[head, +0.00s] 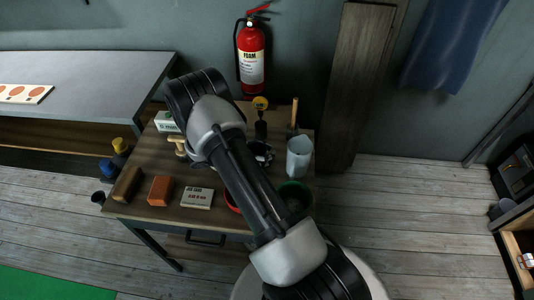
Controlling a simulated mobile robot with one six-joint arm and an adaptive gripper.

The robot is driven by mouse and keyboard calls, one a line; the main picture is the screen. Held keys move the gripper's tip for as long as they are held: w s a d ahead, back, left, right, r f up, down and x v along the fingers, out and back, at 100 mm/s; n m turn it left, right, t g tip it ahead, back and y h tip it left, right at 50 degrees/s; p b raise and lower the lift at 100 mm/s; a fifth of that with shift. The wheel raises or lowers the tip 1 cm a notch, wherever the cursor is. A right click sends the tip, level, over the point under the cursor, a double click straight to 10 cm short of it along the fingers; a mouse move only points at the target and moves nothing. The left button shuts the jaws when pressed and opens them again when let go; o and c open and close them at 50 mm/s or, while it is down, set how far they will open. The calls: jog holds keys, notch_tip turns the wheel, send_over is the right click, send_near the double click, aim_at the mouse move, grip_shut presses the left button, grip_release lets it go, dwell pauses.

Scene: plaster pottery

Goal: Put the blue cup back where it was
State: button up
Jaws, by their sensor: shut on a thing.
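No gripper fingers can be made out; my own arm crosses the table and hides what lies behind it. I cannot tell for sure which thing is the blue cup. A pale blue-grey, tall cup-like vessel (299,158) stands upright at the table's right side, right of my arm. A small strong-blue round thing (108,168) shows at the table's left edge, beside a yellow-topped one (120,146). Whether either is a cup is too small to tell. Nothing is visibly held.
The wooden table (150,201) carries an orange block (160,190), a brown block (127,184), a labelled pale box (197,198) and a green bowl (294,194). A fire extinguisher (251,58) hangs behind. Floor (400,205) at right is clear.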

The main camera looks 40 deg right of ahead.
jog(key=o, duration=1.3)
jog(key=shift+f, duration=0.1)
